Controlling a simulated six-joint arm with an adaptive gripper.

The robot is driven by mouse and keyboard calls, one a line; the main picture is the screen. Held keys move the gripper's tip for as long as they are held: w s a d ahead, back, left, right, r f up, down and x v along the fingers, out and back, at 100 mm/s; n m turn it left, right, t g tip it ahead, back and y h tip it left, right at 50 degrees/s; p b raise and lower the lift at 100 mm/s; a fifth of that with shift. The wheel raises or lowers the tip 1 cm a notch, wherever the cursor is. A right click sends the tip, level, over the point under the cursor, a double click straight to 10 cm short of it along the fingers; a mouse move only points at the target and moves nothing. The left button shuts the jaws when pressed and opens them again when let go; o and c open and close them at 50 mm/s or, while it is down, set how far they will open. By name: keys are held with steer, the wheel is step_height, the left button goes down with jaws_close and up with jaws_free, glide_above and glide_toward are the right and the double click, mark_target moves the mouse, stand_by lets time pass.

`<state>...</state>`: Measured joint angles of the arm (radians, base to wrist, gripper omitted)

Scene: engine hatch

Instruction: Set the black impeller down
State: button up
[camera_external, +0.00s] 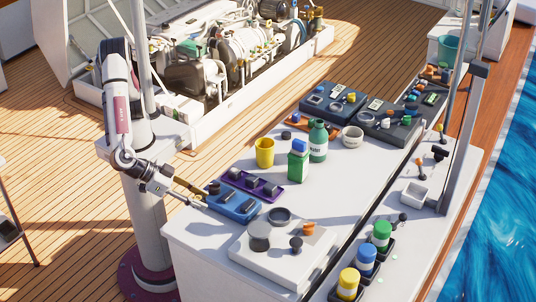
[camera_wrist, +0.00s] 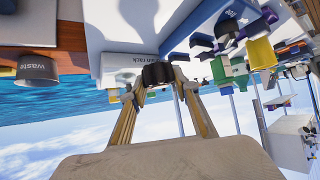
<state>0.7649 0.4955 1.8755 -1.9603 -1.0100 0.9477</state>
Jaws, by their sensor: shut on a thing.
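My gripper (camera_external: 206,196) is over the near left end of the white counter (camera_external: 200,232), beside the blue tray (camera_external: 240,206). In the wrist view its two tan fingers (camera_wrist: 157,84) are closed on the black impeller (camera_wrist: 157,73), a short dark round piece held at the fingertips. In the external view a small black piece (camera_external: 214,187) shows at the fingertips, against the blue tray's left end; whether it touches the tray is unclear. Dark parts lie in the blue tray and in the purple tray (camera_external: 262,190) behind it.
A yellow cup (camera_external: 264,152), a green bottle (camera_external: 318,141) and a green container (camera_external: 298,166) stand behind the trays. A grey waste cup (camera_wrist: 37,70) shows in the wrist view.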

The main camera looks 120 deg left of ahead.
steer(key=w+a+n+g+y, duration=0.1)
steer(key=w+a, duration=0.3)
steer(key=a, duration=0.4)
steer(key=w+a+f+n, duration=0.1)
steer(key=w+a, duration=0.3)
steer(key=a, duration=0.4)
steer(key=w+a+n+g+y, duration=0.1)
steer(key=w+a, duration=0.3)
steer(key=a, duration=0.4)
steer(key=w+a+r+m+t+h, duration=0.1)
steer(key=w+m, duration=0.1)
steer(key=w, duration=0.5)
steer(key=shift+a+r+t+h, duration=0.25)
steer(key=shift+t+h, duration=0.05)
steer(key=shift+f, duration=3.15)
steer(key=shift+f, duration=1.85)
steer(key=shift+f, duration=0.15)
